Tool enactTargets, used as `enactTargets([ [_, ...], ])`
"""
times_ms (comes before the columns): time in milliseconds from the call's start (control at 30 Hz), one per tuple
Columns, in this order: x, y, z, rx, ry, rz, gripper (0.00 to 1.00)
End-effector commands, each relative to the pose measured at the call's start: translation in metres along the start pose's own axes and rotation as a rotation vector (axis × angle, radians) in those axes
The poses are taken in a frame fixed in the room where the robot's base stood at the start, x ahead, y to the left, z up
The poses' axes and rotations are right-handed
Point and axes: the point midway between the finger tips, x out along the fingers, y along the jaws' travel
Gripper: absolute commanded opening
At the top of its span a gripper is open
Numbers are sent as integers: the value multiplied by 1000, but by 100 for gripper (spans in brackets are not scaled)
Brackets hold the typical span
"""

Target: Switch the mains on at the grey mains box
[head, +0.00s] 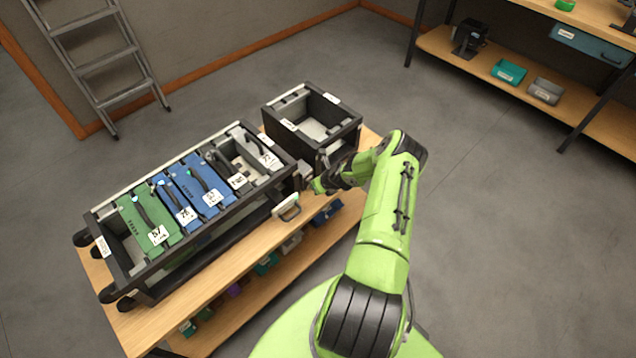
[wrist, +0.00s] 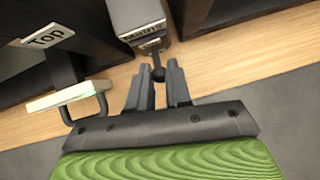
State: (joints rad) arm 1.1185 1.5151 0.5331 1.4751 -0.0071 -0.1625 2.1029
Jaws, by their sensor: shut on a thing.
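The grey mains box (wrist: 138,14), with a label reading "MAINS", is at the top of the wrist view. A dark lever with a round black knob (wrist: 158,73) sticks out from it towards me. My gripper (wrist: 160,78) is shut on this lever, with one finger on each side of the knob. In the head view my gripper (head: 316,186) is at the right end of the long rack, and the mains box is mostly hidden there. I cannot tell the switch's state from the lever's angle.
A long black rack (head: 196,262) with green and blue modules stands on a wooden bench (head: 140,325). A pale handle (wrist: 68,97) juts out left of my gripper, below a "Top" label (wrist: 48,38). An open black crate (head: 345,137) stands behind my gripper. Floor to the right is clear.

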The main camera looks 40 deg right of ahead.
Motion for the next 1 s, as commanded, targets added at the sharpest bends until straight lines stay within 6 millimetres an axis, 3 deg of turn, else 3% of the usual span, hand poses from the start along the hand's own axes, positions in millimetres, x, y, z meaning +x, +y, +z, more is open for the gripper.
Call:
enactTargets([
  [367,0,-1,1,-1,2,-2,0],
  [400,0,-1,1,-1,2,-2,25],
  [533,0,-1,0,-1,2,-1,44],
  [833,-3,0,1,-1,2,-1,44],
  [1000,-36,-2,2,-1,2,-2,44],
])
